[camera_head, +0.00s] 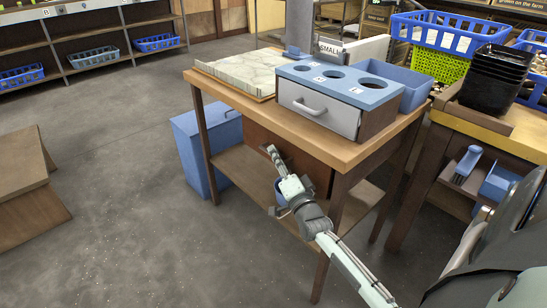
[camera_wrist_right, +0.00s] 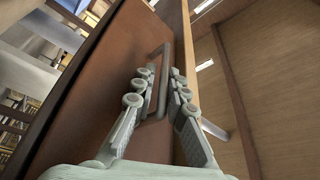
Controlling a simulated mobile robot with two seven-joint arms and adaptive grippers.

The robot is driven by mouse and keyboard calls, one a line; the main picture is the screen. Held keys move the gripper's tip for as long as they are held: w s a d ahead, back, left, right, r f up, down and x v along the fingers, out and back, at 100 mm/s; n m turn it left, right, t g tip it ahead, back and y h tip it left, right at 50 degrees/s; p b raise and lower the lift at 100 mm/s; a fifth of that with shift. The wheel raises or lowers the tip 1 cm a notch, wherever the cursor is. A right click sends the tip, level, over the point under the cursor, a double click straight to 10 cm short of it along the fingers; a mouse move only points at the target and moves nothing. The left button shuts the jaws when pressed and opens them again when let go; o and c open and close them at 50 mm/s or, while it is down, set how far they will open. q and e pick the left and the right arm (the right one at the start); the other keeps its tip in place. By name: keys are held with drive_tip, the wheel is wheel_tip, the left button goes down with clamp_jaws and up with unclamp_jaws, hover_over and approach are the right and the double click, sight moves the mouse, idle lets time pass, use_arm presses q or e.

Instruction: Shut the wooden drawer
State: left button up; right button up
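The wooden drawer has a brown front (camera_head: 262,143) under the top of the wooden table. In the right wrist view the brown front (camera_wrist_right: 100,75) fills the middle left, with a bar handle (camera_wrist_right: 163,60) on it. How far the drawer stands out is hard to tell. My right gripper (camera_head: 276,160) is at the drawer front, below the tabletop edge. In the wrist view its fingers (camera_wrist_right: 158,90) are apart, one on each side of the handle; contact cannot be made out. My left gripper is out of view.
On the table (camera_head: 300,135) stand a blue-topped box with a white drawer (camera_head: 320,112), a pale board (camera_head: 240,70) and a blue tray (camera_head: 415,85). A blue bin (camera_head: 193,150) stands beside the table's left legs. A lower shelf (camera_head: 245,175) lies beneath.

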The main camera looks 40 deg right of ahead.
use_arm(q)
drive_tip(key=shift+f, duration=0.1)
use_arm(e)
drive_tip(key=shift+s, duration=0.1)
drive_tip(key=v, duration=1.2)
